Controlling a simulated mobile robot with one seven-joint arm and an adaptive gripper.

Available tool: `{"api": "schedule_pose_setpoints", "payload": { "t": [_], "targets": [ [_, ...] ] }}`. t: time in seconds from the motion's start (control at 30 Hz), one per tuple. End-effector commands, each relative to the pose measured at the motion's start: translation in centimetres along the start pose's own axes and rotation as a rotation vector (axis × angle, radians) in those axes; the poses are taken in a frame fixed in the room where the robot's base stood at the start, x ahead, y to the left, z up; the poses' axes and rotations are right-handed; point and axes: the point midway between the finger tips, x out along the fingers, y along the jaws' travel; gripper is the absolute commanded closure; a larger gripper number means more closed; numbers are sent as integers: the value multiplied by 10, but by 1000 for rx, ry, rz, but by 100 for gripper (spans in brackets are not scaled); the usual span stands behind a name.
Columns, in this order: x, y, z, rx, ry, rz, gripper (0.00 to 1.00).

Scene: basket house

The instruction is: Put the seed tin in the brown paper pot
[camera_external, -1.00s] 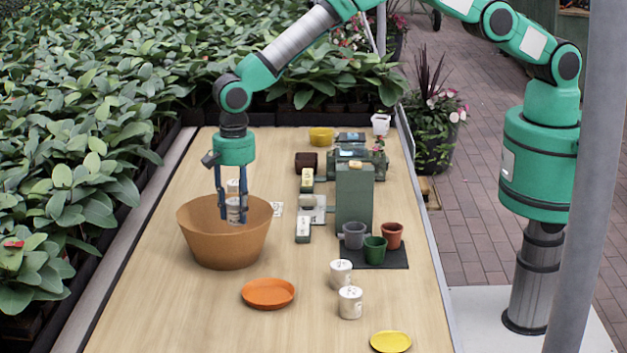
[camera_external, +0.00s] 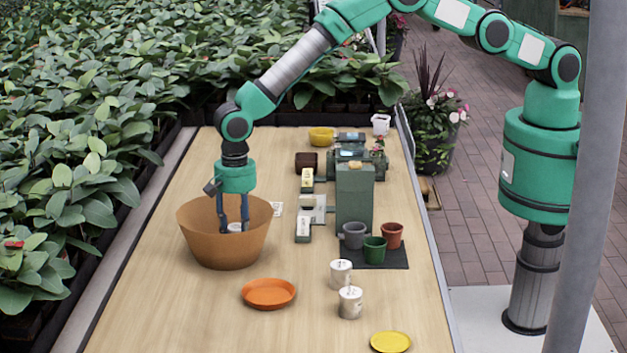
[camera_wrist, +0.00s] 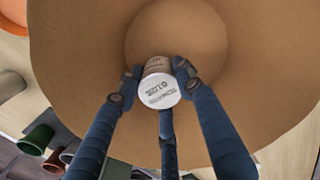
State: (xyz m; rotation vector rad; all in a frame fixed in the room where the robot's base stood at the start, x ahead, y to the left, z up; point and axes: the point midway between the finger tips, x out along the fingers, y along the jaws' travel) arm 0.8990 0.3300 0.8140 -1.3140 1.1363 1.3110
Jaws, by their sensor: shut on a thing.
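The brown paper pot (camera_external: 222,254) is a wide, tan bowl-like pot on the left of the table. My gripper (camera_external: 234,229) points down inside its rim, and its fingers are closed around the seed tin (camera_external: 235,226), a small pale tin. In the wrist view the tin (camera_wrist: 160,92) shows a white lid with dark print, held between the fingers inside the pot (camera_wrist: 75,45). The tin's lower part is hidden by the pot wall in the external view. I cannot tell whether it touches the pot's floor.
Two white tins (camera_external: 350,303) stand right of an orange saucer (camera_external: 268,294). A yellow saucer (camera_external: 390,342) lies at the front. Small pots (camera_external: 375,250) on a dark mat and a tall green box (camera_external: 354,200) stand right of centre. The front left table is clear.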

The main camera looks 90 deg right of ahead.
Motion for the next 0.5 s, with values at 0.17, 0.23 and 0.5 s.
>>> {"api": "schedule_pose_setpoints", "payload": {
  "t": [0.17, 0.23, 0.5],
  "targets": [
    [15, -1, 0, 0, 0, -1, 90],
    [16, -1, 0, 0, 0, -2, 90],
    [16, 0, 0, 0, 0, -1, 90]
  ]
}}
